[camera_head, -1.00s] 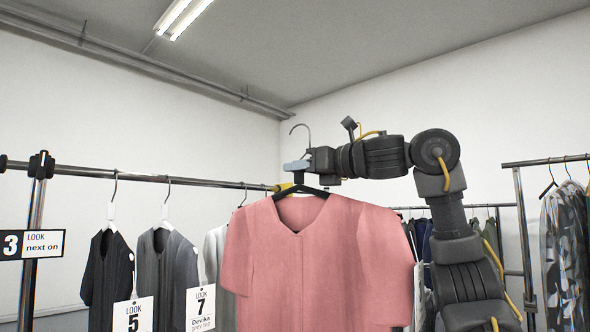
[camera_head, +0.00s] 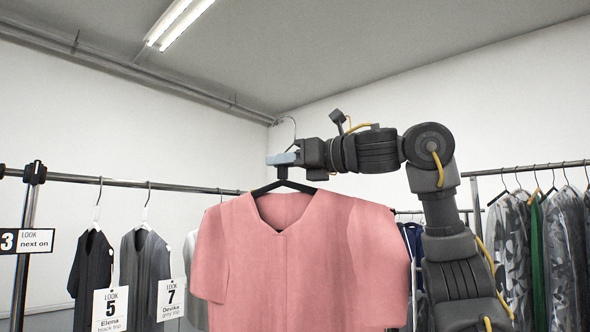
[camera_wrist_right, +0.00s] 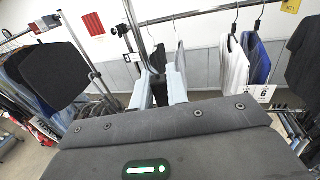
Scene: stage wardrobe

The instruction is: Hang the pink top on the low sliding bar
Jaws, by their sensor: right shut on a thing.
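The pink top (camera_head: 300,262) hangs upright from a dark hanger (camera_head: 283,186) with a thin hook. My right gripper (camera_head: 283,159) is shut on the hanger's neck, just below the hook, and holds the top in the air. In the right wrist view its pale fingers (camera_wrist_right: 159,88) close around a dark piece. The top hangs in front of the left rail (camera_head: 150,184), and the hook is clearly above that rail in the picture. I cannot tell which bar is the low sliding bar. My left gripper is out of view.
A dark top (camera_head: 92,265) and a grey top (camera_head: 144,262) hang on the left rail with look tags. A sign (camera_head: 27,241) is on its post at far left. A right rack (camera_head: 530,166) holds camouflage garments. The pink top hides part of the left rail.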

